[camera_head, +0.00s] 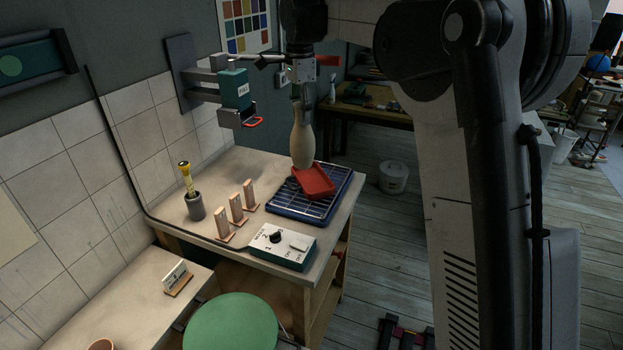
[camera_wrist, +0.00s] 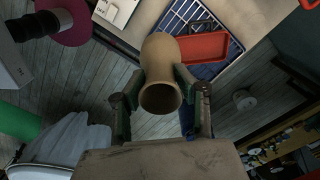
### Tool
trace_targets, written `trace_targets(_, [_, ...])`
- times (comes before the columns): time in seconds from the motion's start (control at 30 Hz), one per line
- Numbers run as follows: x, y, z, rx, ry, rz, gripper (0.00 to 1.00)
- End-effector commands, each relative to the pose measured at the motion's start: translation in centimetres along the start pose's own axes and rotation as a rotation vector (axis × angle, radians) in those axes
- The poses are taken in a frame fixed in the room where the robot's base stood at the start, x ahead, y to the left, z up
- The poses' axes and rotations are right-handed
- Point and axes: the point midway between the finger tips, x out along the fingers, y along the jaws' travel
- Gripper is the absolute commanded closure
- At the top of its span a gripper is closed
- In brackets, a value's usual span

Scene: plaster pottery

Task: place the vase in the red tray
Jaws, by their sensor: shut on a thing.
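A tan vase (camera_head: 303,138) hangs upright below my gripper (camera_head: 301,88) in the head view. In the wrist view, the two green fingers of my gripper (camera_wrist: 160,92) are shut on the vase (camera_wrist: 160,72) around its neck, with its open mouth facing the camera. The red tray (camera_head: 316,181) lies on a blue wire rack (camera_head: 337,196) on the bench. The vase's base appears at or just behind the tray's back left edge in the head view; I cannot tell whether they touch. The tray also shows beside the vase in the wrist view (camera_wrist: 207,46).
A green wall-mounted device (camera_head: 236,90) with a red ring stands left of the vase. A control box (camera_head: 283,246), several upright wooden pieces (camera_head: 236,207) and a grey cup (camera_head: 195,206) with a yellow-topped tool occupy the bench left of the rack.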

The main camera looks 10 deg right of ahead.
Motion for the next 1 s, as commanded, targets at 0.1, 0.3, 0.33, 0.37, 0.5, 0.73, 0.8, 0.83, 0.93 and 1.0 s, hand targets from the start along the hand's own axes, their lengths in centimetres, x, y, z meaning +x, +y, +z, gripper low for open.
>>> trace_targets(0.1, [1.1, -2.8, 0.8, 0.207, 0.000, 0.000, 0.97])
trace_targets(0.3, [3.4, -6.4, 2.0, 0.540, 0.000, 0.000, 0.97])
trace_targets(0.33, [3.7, -6.9, 2.2, 0.581, 0.000, 0.000, 0.97])
trace_targets(0.37, [4.0, -7.2, 2.4, 0.619, 0.000, 0.000, 0.97])
trace_targets(0.5, [5.0, -8.5, 2.9, 0.747, 0.000, 0.000, 0.97])
trace_targets(0.73, [6.3, -9.1, 1.8, 0.814, 0.000, 0.000, 0.97])
trace_targets(0.8, [7.0, -9.1, 0.5, 0.814, 0.000, 0.000, 0.97])
trace_targets(0.83, [7.3, -9.2, -0.1, 0.813, 0.000, 0.000, 0.97])
trace_targets(0.93, [8.5, -9.2, -2.1, 0.813, 0.000, 0.000, 0.97])
trace_targets(1.0, [9.3, -9.3, -3.5, 0.813, 0.000, 0.000, 0.97])
